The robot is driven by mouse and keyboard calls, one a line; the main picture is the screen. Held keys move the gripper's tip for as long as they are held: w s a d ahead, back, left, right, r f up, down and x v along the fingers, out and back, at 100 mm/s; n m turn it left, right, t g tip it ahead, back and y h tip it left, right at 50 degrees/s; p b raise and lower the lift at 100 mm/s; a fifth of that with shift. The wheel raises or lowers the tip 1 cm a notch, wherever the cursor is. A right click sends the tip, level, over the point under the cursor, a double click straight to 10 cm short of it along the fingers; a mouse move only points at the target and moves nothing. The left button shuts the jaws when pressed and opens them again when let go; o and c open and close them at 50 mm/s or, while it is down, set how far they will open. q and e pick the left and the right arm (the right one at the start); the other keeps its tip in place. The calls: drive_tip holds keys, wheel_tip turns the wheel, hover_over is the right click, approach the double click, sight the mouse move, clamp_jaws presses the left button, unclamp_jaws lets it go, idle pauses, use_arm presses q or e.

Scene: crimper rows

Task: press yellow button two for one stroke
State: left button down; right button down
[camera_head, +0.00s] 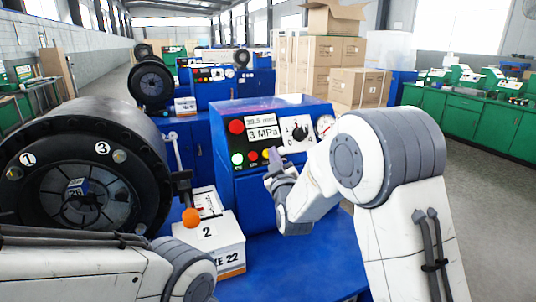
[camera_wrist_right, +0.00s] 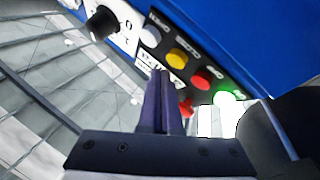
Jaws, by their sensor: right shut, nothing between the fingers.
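The blue control panel (camera_head: 280,170) stands in the middle of the head view. Its lower row holds a lit green button (camera_head: 237,158), a red button (camera_head: 253,156) and the yellow button (camera_head: 265,154). In the right wrist view the yellow button (camera_wrist_right: 176,57) sits between a white button (camera_wrist_right: 150,35) and the red one (camera_wrist_right: 200,78). My right gripper (camera_head: 270,158) is shut and empty, its tips in front of the row. In the wrist view its fingertips (camera_wrist_right: 162,74) appear just below the yellow button; contact cannot be told. My left gripper is out of view.
A red mushroom button (camera_head: 236,126), displays, a black knob (camera_head: 299,134) and a gauge (camera_head: 325,124) are on the panel. A black round crimper head (camera_head: 80,180), an orange-knobbed lever (camera_head: 190,217) and a white box (camera_head: 212,250) marked 2 stand left.

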drive_tip(key=s+r, duration=0.1)
drive_tip(key=s, duration=0.1)
drive_tip(key=s+d+r, duration=0.1)
drive_tip(key=s, duration=0.1)
drive_tip(key=shift+d+r, duration=0.2)
drive_tip(key=shift+r, duration=0.2)
drive_tip(key=shift+a, duration=0.1)
idle(0.5)
drive_tip(key=s+a+f+g+y, duration=0.3)
drive_tip(key=s+a+f+g, duration=0.75)
drive_tip(key=s, duration=0.35)
drive_tip(key=s+d+f+g+h, duration=0.2)
drive_tip(key=s+d+f+g, duration=0.1)
drive_tip(key=s, duration=1)
drive_tip(key=s+d+f+g+h, duration=0.1)
drive_tip(key=s+d+f+g, duration=0.2)
drive_tip(key=s, duration=1)
drive_tip(key=g, duration=0.3)
drive_tip(key=shift+s+f+h, duration=0.2)
drive_tip(key=shift+h, duration=0.2)
